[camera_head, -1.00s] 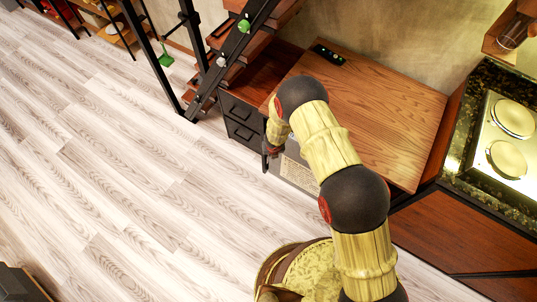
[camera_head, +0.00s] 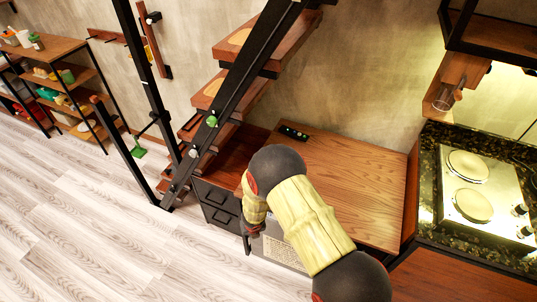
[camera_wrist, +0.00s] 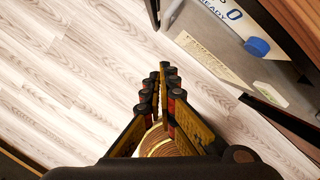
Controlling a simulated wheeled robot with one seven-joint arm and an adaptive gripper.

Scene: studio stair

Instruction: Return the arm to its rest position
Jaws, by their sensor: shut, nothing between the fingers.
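My arm reaches up from the bottom of the head view and bends down at its elbow, beside the left front edge of the wooden desk (camera_head: 355,190). My gripper hangs there over the floor, mostly hidden behind the arm in the head view. In the wrist view my gripper (camera_wrist: 163,75) shows its fingers together, with nothing held between them. The pale wood floor (camera_wrist: 50,70) lies below it.
A drawer unit (camera_head: 218,205) stands under the desk's left side. A printed box with a blue cap (camera_wrist: 257,46) is close to the right in the wrist view. Stairs (camera_head: 232,90) rise behind, and a stove (camera_head: 470,190) is at right. Floor at left is clear.

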